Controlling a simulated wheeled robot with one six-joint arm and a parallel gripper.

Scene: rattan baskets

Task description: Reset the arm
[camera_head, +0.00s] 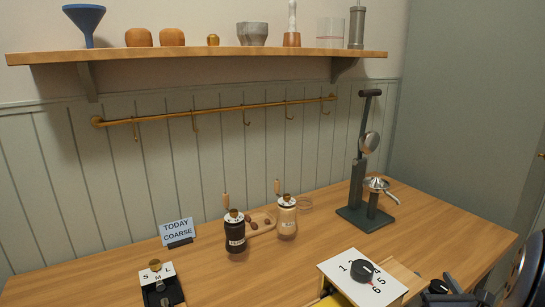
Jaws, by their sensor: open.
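My gripper (448,285) shows in part at the bottom right corner, cut off by the picture's lower edge. Its dark fingers look apart, and I see nothing held between them. It is just right of a small wooden box with a white numbered dial plate (338,272) and a black knob (362,270). I cannot tell whether it touches the tabletop or the box. Most of my arm is outside the picture.
A dark press stand (357,190) is at the right. A sign (177,230) and an S-M-L box (160,285) are left. A shelf (200,54) hangs above.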

